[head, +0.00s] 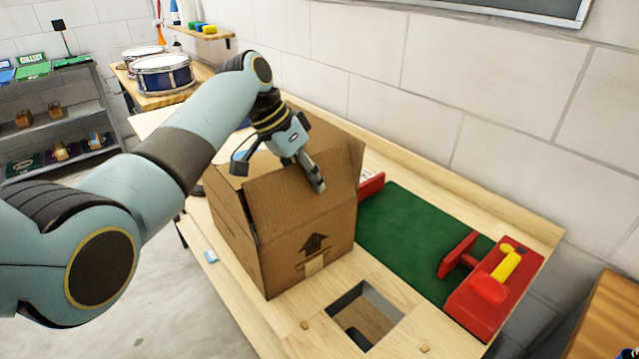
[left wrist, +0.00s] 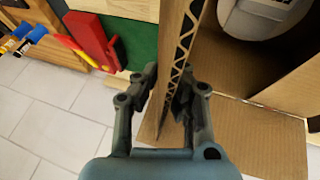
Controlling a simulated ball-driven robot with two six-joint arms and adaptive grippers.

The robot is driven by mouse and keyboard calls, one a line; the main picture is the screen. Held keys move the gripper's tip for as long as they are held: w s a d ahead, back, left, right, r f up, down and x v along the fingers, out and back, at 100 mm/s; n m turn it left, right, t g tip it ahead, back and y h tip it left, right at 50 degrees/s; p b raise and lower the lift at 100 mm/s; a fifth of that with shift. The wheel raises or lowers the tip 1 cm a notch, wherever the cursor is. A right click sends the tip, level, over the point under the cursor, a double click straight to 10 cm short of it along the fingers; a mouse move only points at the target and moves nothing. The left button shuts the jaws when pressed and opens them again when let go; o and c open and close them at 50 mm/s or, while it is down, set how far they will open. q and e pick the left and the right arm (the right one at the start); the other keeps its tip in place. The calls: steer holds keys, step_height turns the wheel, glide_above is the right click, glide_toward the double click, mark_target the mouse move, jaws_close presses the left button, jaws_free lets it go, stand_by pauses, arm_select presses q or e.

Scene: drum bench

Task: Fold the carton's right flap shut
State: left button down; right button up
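The brown carton (head: 285,255) stands on the bench, with an arrow printed on its near face. Its right flap (head: 282,205) stands up above that face, and its corrugated edge shows in the left wrist view (left wrist: 182,65). My left gripper (head: 317,184) is at the top of this flap, pointing down. Part of the carton's inside (left wrist: 235,65) shows right of the flap. The right gripper is not seen.
A green mat (head: 410,240) and a red fixture with a yellow handle (head: 508,265) lie right of the carton. A square opening (head: 365,315) is in the bench in front. Drums (head: 162,75) stand at the back left, and a tiled wall runs behind.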

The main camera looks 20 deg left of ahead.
arm_select(q)
steer(key=shift+w+a+f+g+h+b, duration=0.2)
steer(key=shift+a+g+h+b, duration=0.1)
steer(key=shift+g+h, duration=0.15)
steer(key=c, duration=1.5)
jaws_free()
steer(key=shift+c, duration=0.2)
steer(key=v, duration=1.2)
steer(key=shift+a, duration=0.1)
